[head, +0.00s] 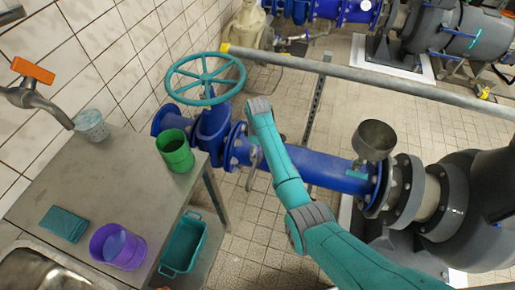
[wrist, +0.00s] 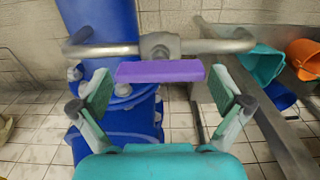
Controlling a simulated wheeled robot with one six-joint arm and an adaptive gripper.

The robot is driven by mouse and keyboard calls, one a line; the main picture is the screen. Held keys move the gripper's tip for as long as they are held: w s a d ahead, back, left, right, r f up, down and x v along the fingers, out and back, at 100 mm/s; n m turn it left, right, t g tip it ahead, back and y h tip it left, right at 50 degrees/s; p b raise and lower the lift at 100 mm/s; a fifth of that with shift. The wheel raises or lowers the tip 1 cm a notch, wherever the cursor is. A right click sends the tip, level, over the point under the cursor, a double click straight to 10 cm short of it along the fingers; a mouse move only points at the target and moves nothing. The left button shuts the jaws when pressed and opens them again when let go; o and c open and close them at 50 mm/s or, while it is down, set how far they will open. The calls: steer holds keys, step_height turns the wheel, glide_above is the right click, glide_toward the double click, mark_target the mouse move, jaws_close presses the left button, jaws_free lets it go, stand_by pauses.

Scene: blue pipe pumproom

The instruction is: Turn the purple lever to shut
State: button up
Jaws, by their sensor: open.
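The purple lever (wrist: 160,71) shows in the wrist view as a short flat bar lying level across the picture. It sits in front of a grey metal cross bar with a hub (wrist: 160,46) on the blue pipe (wrist: 88,45). My gripper (wrist: 162,88) is open, with one finger near each end of the lever. The lever spans most of the gap between the fingertips; I cannot tell whether they touch it. In the head view my teal arm reaches to the blue pipe (head: 325,169) beside the handwheel valve. There my fingers and the lever are not clearly visible.
A teal handwheel (head: 206,78) stands left of my arm. A metal table (head: 115,180) at left holds a green cup (head: 175,151) and a purple cup (head: 118,246); a teal crate (head: 184,243) is below. A grey rail (head: 400,89) crosses behind. A metal funnel (head: 375,138) stands right.

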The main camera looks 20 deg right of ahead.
steer(key=c, duration=0.8)
steer(key=shift+m, duration=0.4)
steer(key=m, duration=0.3)
steer(key=shift+m, duration=0.3)
steer(key=m, duration=0.4)
steer(key=shift+m, duration=0.3)
steer(key=m, duration=0.4)
steer(key=shift+m, duration=2.5)
